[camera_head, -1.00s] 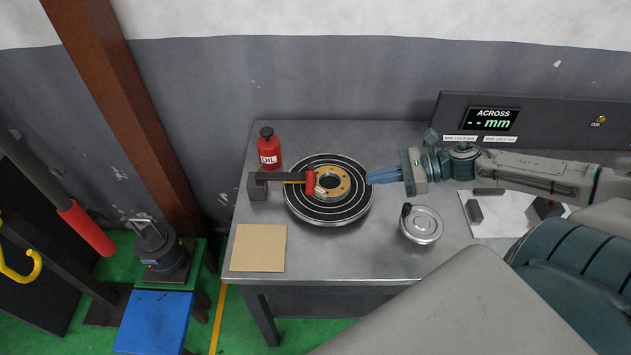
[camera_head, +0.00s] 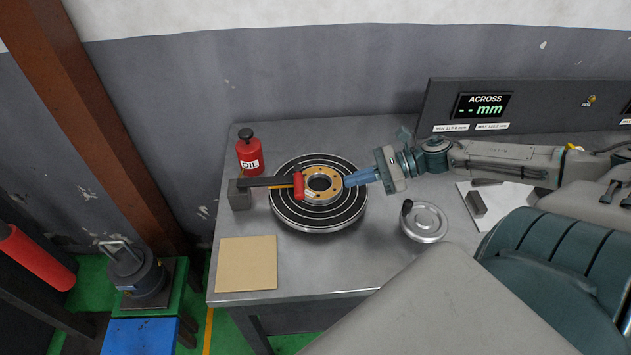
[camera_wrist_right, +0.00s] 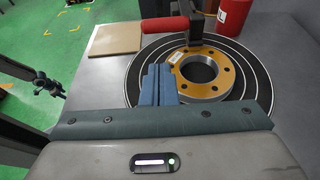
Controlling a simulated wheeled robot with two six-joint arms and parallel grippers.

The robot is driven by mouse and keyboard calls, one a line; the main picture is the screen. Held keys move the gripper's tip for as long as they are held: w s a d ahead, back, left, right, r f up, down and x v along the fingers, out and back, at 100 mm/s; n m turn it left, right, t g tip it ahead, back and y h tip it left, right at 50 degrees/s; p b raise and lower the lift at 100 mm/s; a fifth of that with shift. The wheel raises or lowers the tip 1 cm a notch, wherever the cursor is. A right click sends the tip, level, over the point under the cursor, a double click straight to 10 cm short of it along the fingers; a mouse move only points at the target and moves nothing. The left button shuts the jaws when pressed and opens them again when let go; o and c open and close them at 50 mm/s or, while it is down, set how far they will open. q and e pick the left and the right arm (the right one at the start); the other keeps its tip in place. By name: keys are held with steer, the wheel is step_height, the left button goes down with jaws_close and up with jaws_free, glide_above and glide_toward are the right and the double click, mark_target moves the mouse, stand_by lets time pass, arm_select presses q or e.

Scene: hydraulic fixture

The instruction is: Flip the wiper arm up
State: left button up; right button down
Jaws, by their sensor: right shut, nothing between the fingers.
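The wiper arm (camera_head: 268,181) is a dark bar that reaches from a grey block (camera_head: 240,194) at the left over the round table (camera_head: 320,220). Its red end (camera_head: 298,186) lies beside the brass-coloured ring (camera_head: 335,172). In the right wrist view the red end (camera_wrist_right: 165,25) is beyond the ring (camera_wrist_right: 215,57). My right gripper (camera_head: 348,181) is shut and empty. Its blue fingers are at the right edge of the ring, on the opposite side from the red end; in the wrist view the fingers (camera_wrist_right: 157,84) appear beside the ring. I cannot tell whether they touch it. My left gripper is not in view.
A red oil can (camera_head: 249,156) stands behind the grey block. A tan square pad (camera_head: 247,264) lies at the bench's front left. A handwheel (camera_head: 424,223) is right of the round table. A display panel (camera_head: 482,106) stands at the back right.

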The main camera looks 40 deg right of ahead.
steer(key=b+x, duration=0.5)
steer(key=shift+d+f, duration=0.1)
steer(key=shift+f, duration=0.1)
steer(key=shift+w+a, duration=0.25)
steer(key=shift+a, duration=0.1)
steer(key=shift+x, duration=0.9)
steer(key=shift+w+a, duration=0.35)
steer(key=shift+a, duration=0.15)
steer(key=shift+x, duration=0.8)
steer(key=shift+d+f, duration=0.1)
steer(key=shift+s, duration=0.1)
